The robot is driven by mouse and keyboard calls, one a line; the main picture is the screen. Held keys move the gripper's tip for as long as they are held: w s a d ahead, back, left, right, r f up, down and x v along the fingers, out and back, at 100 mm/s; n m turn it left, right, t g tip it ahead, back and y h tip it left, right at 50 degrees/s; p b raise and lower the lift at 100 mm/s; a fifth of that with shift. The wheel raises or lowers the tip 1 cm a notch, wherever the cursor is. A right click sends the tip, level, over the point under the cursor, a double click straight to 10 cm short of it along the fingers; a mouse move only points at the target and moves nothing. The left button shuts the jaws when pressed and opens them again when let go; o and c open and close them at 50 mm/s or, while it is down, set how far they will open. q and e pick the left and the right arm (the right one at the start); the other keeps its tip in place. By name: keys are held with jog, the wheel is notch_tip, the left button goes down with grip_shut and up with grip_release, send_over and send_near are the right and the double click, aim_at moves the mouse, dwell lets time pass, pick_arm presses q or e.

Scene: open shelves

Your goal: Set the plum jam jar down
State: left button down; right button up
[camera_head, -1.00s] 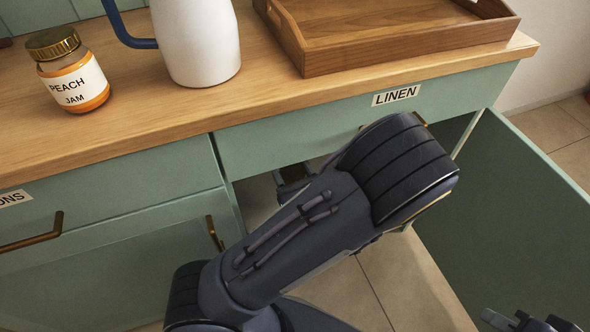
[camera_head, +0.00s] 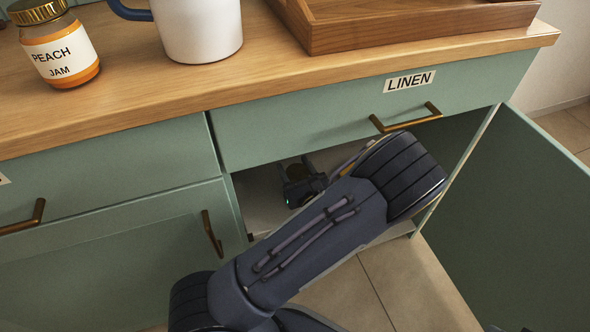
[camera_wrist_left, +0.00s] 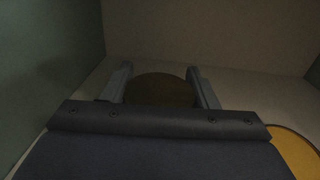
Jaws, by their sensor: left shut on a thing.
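My left gripper (camera_head: 303,186) reaches through the open cabinet door below the counter. In the left wrist view its two fingers (camera_wrist_left: 162,88) stand on either side of a round dark lid, shut on the plum jam jar (camera_wrist_left: 160,90). Only the jar's lid shows there; its label and body are hidden. In the head view the jar's lid (camera_head: 297,171) is a small brownish patch between the fingers. Whether the jar touches the cabinet floor (camera_head: 262,200) cannot be told. Only faint tips of my right gripper show at the bottom right edge.
A yellow-orange round thing (camera_wrist_left: 296,152) is close on the right in the left wrist view. The open door (camera_head: 510,230) stands to the right of the opening. The peach jam jar (camera_head: 56,47), a white jug (camera_head: 200,28) and a wooden tray (camera_head: 400,28) are on the counter.

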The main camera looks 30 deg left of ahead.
pick_arm(q)
jog(key=c, duration=0.6)
grip_release()
jog(key=shift+f, duration=0.1)
jog(key=shift+o, duration=0.2)
jog(key=shift+r, duration=0.25)
jog(key=p+v, duration=0.3)
jog(key=v, duration=0.9)
jog(key=shift+f, duration=0.1)
